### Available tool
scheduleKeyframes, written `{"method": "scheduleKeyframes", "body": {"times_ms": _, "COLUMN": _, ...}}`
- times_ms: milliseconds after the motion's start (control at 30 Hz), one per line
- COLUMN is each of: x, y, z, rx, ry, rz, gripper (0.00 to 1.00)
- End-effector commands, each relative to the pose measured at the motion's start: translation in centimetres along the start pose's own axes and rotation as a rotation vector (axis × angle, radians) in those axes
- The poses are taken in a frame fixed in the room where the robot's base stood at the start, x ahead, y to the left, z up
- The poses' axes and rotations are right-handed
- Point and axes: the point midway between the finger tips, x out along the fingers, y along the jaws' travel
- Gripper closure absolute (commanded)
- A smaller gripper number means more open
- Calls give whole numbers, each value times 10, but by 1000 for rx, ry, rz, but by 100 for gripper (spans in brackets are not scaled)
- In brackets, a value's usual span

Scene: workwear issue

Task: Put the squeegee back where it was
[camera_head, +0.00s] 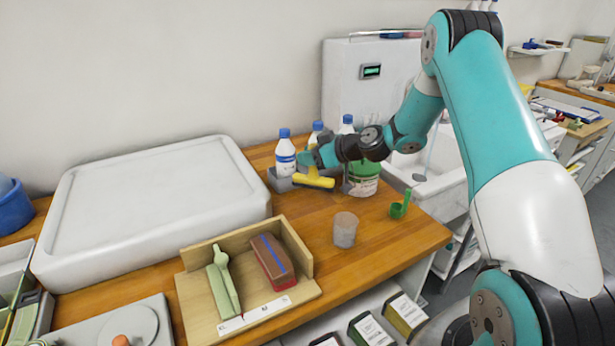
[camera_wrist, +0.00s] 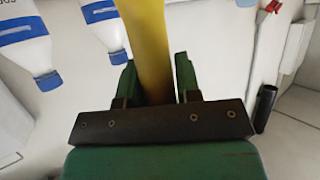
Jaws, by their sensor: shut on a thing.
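My gripper (camera_head: 308,161) is shut on a yellow tool, which I take to be the squeegee (camera_head: 314,181). In the head view it is over the back of the wooden bench, in front of the bottles, with its wide yellow part lying across below the gripper. In the wrist view the squeegee (camera_wrist: 149,40) is a yellow bar between the two green fingers (camera_wrist: 156,82) and runs out of the top of the picture. I cannot tell whether it touches the bench or the grey caddy (camera_head: 279,183) beside it.
Blue-capped bottles (camera_head: 285,155) stand in the caddy, with a white-and-green tub (camera_head: 365,185) to the right. A clear cup (camera_head: 345,230) and green scoop (camera_head: 399,206) stand in front. A wooden tray (camera_head: 203,322) holds a green tool and brown block. Bench (camera_head: 385,240) is bare at right.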

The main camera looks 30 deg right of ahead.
Motion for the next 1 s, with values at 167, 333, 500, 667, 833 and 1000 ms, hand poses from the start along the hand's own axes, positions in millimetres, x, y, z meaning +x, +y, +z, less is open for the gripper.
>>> {"method": "scheduleKeyframes", "body": {"times_ms": 167, "x": 13, "y": 0, "z": 29, "rx": 1, "ry": 1, "rz": -2, "gripper": 100}}
{"method": "scheduleKeyframes", "body": {"times_ms": 333, "x": 19, "y": -1, "z": 43, "rx": -1, "ry": 2, "rz": -2, "gripper": 100}}
{"method": "scheduleKeyframes", "body": {"times_ms": 500, "x": 30, "y": -1, "z": 65, "rx": -1, "ry": 1, "rz": -5, "gripper": 100}}
{"method": "scheduleKeyframes", "body": {"times_ms": 667, "x": 33, "y": -1, "z": 73, "rx": -3, "ry": 2, "rz": -3, "gripper": 100}}
{"method": "scheduleKeyframes", "body": {"times_ms": 833, "x": 33, "y": -1, "z": 73, "rx": -3, "ry": 2, "rz": -3, "gripper": 100}}
{"method": "scheduleKeyframes", "body": {"times_ms": 1000, "x": 34, "y": -1, "z": 76, "rx": -3, "ry": 1, "rz": -3, "gripper": 64}}
